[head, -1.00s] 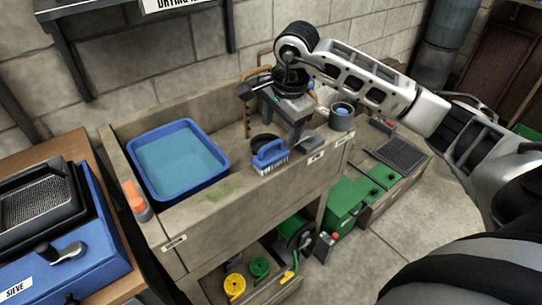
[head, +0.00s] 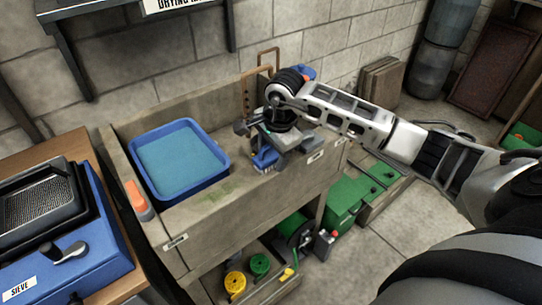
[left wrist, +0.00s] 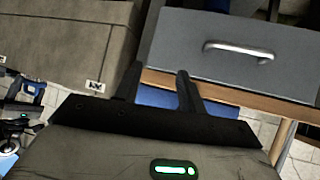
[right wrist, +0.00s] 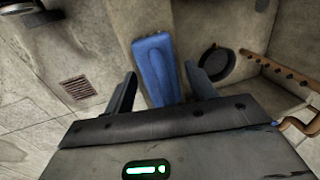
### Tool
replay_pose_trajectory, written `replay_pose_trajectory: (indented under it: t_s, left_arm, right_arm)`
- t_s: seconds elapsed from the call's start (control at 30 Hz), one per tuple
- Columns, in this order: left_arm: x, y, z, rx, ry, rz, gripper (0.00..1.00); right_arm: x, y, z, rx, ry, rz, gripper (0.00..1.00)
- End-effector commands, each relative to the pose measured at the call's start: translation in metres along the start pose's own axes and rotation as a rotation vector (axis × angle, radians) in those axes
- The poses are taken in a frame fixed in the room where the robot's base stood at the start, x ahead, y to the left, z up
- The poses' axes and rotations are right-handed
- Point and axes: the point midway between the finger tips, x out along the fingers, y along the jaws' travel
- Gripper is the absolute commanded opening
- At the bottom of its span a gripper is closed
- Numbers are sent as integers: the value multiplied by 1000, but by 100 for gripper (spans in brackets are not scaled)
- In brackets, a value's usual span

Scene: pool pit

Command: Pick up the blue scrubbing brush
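The blue scrubbing brush (head: 264,160) lies in the right part of the stone sink, partly hidden by my right gripper in the head view. In the right wrist view the blue brush (right wrist: 157,68) lies between and just beyond the two fingertips. My right gripper (right wrist: 163,82) is open, with a finger on each side of the brush's near end; I cannot tell whether either touches it. In the head view my right gripper (head: 268,150) is right above the brush. My left gripper (left wrist: 160,80) is open and empty, in front of a grey drawer.
A blue tub (head: 180,160) of water stands in the sink, left of the brush. An orange-topped item (head: 138,197) sits at the sink's left edge. A dark round drain (right wrist: 214,62) and a copper pipe (right wrist: 280,68) are near the brush. The sink's wall (head: 215,225) borders the front.

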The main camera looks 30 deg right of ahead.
Motion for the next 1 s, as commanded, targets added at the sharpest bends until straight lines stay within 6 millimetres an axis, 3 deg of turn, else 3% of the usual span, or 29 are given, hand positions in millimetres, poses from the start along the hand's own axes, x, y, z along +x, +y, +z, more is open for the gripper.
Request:
replay_pose_trajectory:
  t_s: [0.03,0.13,0.33,0.4,0.67,0.8,1.0]
  left_arm:
    - [0,0,-1,0,1,0,40]
    - [0,0,-2,0,4,1,40]
    - [-1,0,-3,0,8,1,40]
    - [-1,0,-4,0,8,1,40]
    - [1,0,-2,-2,10,2,40]
    - [4,1,0,-7,17,5,40]
    - [4,1,-3,-15,27,9,40]
  right_arm:
    - [0,0,0,0,0,0,40]
    - [0,0,0,0,0,0,14]
    - [-1,0,0,0,0,-1,13]
    - [-1,0,0,0,0,-1,4]
    - [-9,-2,-1,0,2,-4,4]
    - [-30,-8,-1,-1,2,-8,4]
    - [-84,23,-3,-3,6,-6,4]
